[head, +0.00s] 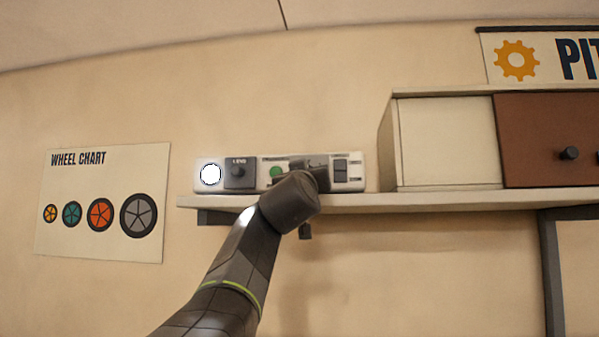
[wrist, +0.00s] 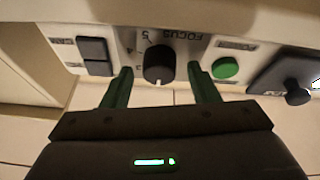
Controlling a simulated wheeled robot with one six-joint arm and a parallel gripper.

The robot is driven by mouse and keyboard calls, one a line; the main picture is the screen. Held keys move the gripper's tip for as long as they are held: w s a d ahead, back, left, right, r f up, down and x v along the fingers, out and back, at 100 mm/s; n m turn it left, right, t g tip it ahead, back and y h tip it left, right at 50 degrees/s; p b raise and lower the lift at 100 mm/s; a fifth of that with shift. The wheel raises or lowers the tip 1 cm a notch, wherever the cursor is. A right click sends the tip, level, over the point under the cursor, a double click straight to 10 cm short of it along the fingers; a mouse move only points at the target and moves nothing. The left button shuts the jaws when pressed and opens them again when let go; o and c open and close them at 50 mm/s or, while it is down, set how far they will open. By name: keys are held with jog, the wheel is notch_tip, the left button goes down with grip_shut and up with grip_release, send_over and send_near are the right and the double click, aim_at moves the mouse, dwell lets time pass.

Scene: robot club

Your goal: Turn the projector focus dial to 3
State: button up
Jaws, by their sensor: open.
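The focus dial (wrist: 158,67) is a round black knob on the projector's pale front panel. It shows in the wrist view under upside-down "FOCUS" lettering, with a 5 and a 4 to its upper left. A small white mark shows at the knob's lower edge; I cannot read which number it points to. My gripper (wrist: 160,69) is open, one green finger on each side of the dial, with gaps visible. In the head view the projector (head: 262,164) sits on a wall shelf, and my arm hides the dial.
A green button (wrist: 225,67) and a black knob on a dark plate (wrist: 291,80) lie right of the dial in the wrist view. A dark rocker switch (wrist: 95,55) is left. The shelf (head: 230,201) runs below the projector; a cabinet (head: 447,140) stands to its right.

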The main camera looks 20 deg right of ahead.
jog(key=c, duration=1)
jog(key=shift+o, duration=0.2)
jog(key=shift+f+m+b, duration=0.2)
jog(key=shift+m+b, duration=0.1)
jog(key=shift+b, duration=0.45)
jog(key=shift+w+a+r+m+g+h+b, duration=0.1)
jog(key=shift+m+g+h+b, duration=0.7)
jog(key=shift+m, duration=1.35)
jog(key=shift+a+r+m+g+h+b, duration=0.15)
jog(key=shift+m+g+h+b, duration=0.3)
jog(key=shift+m+g+b, duration=1.2)
jog(key=shift+w+d+r+m+g+h+b, duration=0.1)
jog(key=shift+m+g+h+b, duration=0.35)
jog(key=shift+m, duration=2.25)
